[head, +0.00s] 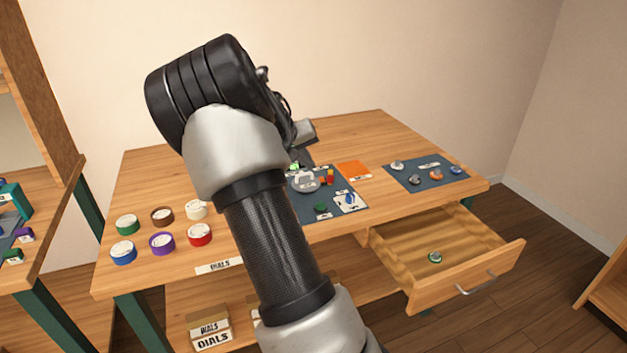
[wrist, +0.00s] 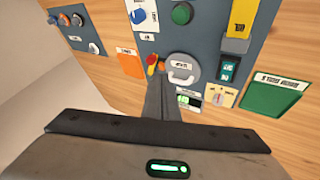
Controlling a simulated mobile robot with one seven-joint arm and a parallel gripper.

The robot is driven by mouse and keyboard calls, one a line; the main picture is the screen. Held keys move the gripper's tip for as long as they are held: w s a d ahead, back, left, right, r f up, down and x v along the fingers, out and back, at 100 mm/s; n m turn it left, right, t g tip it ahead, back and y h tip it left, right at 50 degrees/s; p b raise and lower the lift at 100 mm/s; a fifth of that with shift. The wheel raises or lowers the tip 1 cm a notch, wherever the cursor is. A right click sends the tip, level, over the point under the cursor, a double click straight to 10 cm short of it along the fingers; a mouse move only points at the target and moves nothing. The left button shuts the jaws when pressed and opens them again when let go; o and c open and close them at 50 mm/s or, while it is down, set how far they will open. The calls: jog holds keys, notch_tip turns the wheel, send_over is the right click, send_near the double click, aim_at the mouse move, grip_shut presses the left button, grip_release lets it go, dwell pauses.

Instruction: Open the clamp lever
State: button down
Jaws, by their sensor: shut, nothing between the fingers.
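A grey round fixture with a curved handle-like part (head: 305,181) sits on a dark mat on the table. It also shows in the wrist view (wrist: 182,67). A small red and yellow lever-like part (head: 328,177) stands beside it, also visible in the wrist view (wrist: 152,64). I cannot tell for sure which part is the clamp lever. My gripper (wrist: 167,84) is shut and empty, its fingertips pointing at the mat near the grey fixture and lever-like part. I cannot tell whether it touches either. In the head view my arm hides part of the mat.
The mat also holds a green knob (wrist: 181,14) and a white plate (head: 348,202). An orange sheet (head: 353,170) lies right of the fixture. Another mat (head: 402,182) carries several small knobs. Several coloured dials stand at left. A drawer (head: 478,268) is open at front right.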

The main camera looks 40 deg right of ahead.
jog(key=b+x, duration=0.1)
jog(key=x, duration=0.9)
jog(key=shift+b, duration=0.4)
jog(key=shift+s, duration=0.1)
